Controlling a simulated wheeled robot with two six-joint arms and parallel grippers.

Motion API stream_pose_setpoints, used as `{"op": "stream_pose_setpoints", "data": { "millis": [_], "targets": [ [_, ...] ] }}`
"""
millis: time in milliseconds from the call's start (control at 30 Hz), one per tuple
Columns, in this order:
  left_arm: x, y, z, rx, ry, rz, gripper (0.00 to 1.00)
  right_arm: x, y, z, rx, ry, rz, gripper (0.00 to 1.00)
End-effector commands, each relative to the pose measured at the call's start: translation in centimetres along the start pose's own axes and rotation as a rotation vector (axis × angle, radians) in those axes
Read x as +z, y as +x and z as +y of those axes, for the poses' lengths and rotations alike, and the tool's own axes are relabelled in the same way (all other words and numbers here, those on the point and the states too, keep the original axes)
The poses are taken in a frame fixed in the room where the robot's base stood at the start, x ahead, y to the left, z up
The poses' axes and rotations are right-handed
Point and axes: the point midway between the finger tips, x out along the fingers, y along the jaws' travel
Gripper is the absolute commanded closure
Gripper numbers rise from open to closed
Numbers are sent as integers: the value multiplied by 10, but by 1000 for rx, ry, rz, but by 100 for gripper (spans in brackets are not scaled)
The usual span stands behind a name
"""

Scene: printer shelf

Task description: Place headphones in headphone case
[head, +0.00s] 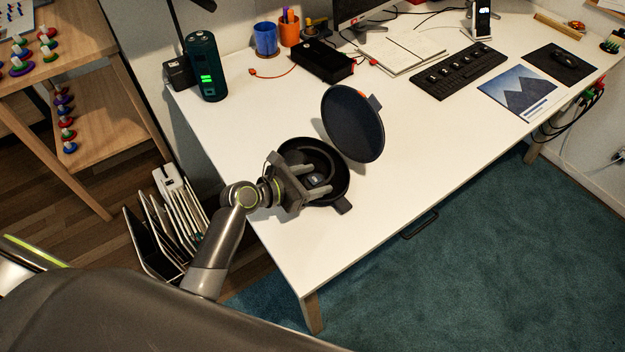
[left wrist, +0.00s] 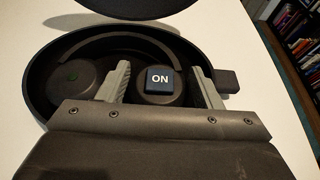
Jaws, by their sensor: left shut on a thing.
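The round dark headphone case (head: 343,187) stands open on the white desk, its lid (head: 353,123) raised on the far side. The dark headphones (head: 312,156) are inside the case; in the left wrist view (left wrist: 82,78) the headband curves along the far wall and both earcups show within the rim. My left gripper (head: 322,180) reaches into the case. In the left wrist view its fingers (left wrist: 160,85) are shut on the right earcup, which bears a blue "ON" label. Part of the near rim is hidden by the gripper. My right gripper is not in view.
A dark green cylinder (head: 204,66) stands at the desk's left back corner. A black box (head: 321,61), an open notebook (head: 402,53) and a keyboard (head: 458,71) lie farther back. The desk right of the case is clear. A file rack (head: 175,215) stands below the left edge.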

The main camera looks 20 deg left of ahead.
Motion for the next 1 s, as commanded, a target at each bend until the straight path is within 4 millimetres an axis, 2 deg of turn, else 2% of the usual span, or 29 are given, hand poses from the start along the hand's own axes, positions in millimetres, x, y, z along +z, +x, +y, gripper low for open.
{"op": "stream_pose_setpoints", "data": {
  "millis": [300, 333, 500, 800, 1000],
  "targets": [
    [-1, 1, 0, 0, 1, -2, 70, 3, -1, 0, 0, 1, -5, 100],
    [-2, 1, 0, 0, 1, -1, 38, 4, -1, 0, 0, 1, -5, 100],
    [-2, 1, 0, 0, 1, -1, 19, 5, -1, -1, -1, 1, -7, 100],
    [2, -1, 0, 0, 1, -2, 19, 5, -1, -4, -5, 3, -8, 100],
    [1, -34, 0, 2, 4, 2, 19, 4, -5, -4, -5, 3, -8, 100]
  ]
}}
